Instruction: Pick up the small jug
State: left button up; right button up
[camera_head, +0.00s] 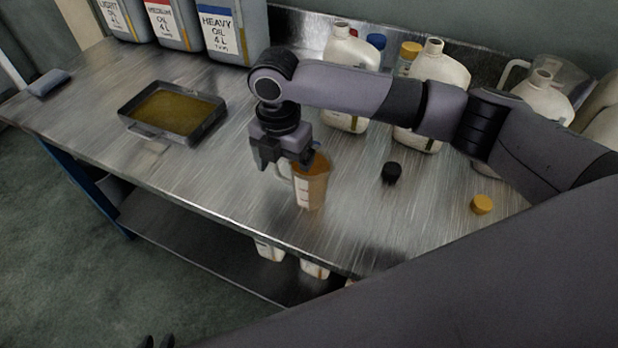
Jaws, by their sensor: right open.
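The small jug (311,188) is a clear measuring jug with amber oil in it. It stands upright near the front edge of the steel bench, with its handle (285,172) on the left. My right gripper (285,158) is open and points down right at the jug, over the handle side. One finger is left of the handle and the other overlaps the jug's rim; whether they touch it I cannot tell.
A shallow tray of oil (172,112) lies to the left. Large labelled oil cans (226,38) stand at the back. Several white bottles (345,52) stand behind my right arm. A black cap (391,173) and a yellow cap (481,204) lie right of the jug.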

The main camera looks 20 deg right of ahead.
jog(key=c, duration=1.5)
jog(key=shift+r, duration=0.25)
notch_tip(320, 180, up, 19)
jog(key=p, duration=0.1)
jog(key=shift+r, duration=0.15)
dwell(0.4)
jog(key=shift+r, duration=0.1)
